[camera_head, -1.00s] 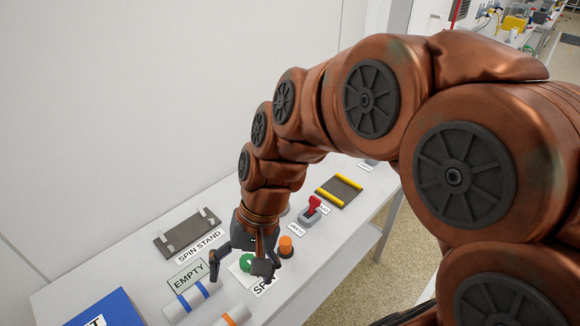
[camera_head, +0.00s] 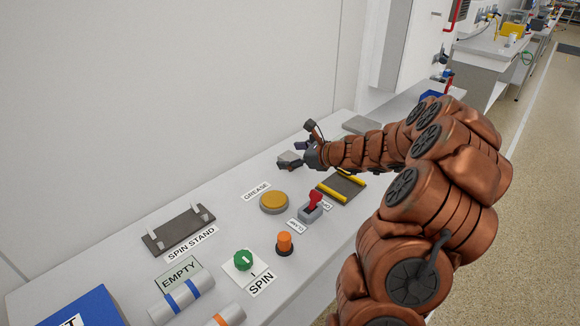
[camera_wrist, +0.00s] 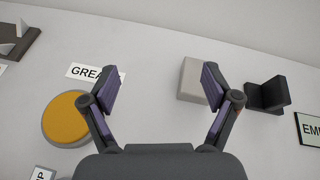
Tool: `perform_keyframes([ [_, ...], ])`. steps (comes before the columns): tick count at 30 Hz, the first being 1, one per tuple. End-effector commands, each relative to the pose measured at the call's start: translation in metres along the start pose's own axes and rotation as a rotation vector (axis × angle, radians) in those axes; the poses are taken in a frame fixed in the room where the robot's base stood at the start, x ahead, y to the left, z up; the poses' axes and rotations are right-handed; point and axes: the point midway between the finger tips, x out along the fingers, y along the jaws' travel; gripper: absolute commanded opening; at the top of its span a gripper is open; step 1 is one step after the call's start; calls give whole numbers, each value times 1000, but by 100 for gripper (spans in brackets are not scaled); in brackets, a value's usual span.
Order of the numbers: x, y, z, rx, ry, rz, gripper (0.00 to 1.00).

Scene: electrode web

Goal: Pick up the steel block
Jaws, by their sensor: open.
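A pale grey block (camera_wrist: 193,83), which looks like the steel block, lies on the white bench in the wrist view. It is just beyond my right-hand finger and partly covered by it. My gripper (camera_wrist: 160,88) is open, with bare bench between its fingers. In the head view my gripper (camera_head: 300,145) is over the far part of the bench, past the yellow grease button (camera_head: 273,201).
A dark angle bracket (camera_wrist: 268,95) stands close to the block's right. The grease button also shows in the wrist view (camera_wrist: 66,119). A red-handled clamp switch (camera_head: 312,206), a dark plate with yellow bars (camera_head: 341,188) and an orange knob (camera_head: 284,243) line the front edge.

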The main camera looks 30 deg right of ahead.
Motion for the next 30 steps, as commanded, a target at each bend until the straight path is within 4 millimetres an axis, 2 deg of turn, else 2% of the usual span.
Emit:
perform_keyframes([
  [1, -4, -19, -18, 60, 2, -45, 88],
  [3, -8, -36, -34, 125, 2, -89, 88],
  [7, -14, -54, -50, 191, 1, -134, 88],
  [19, 16, -58, -52, 202, 1, -139, 88],
  [25, 44, -54, -52, 201, 2, -138, 88],
  [30, 58, -59, -52, 199, 0, -142, 88],
])
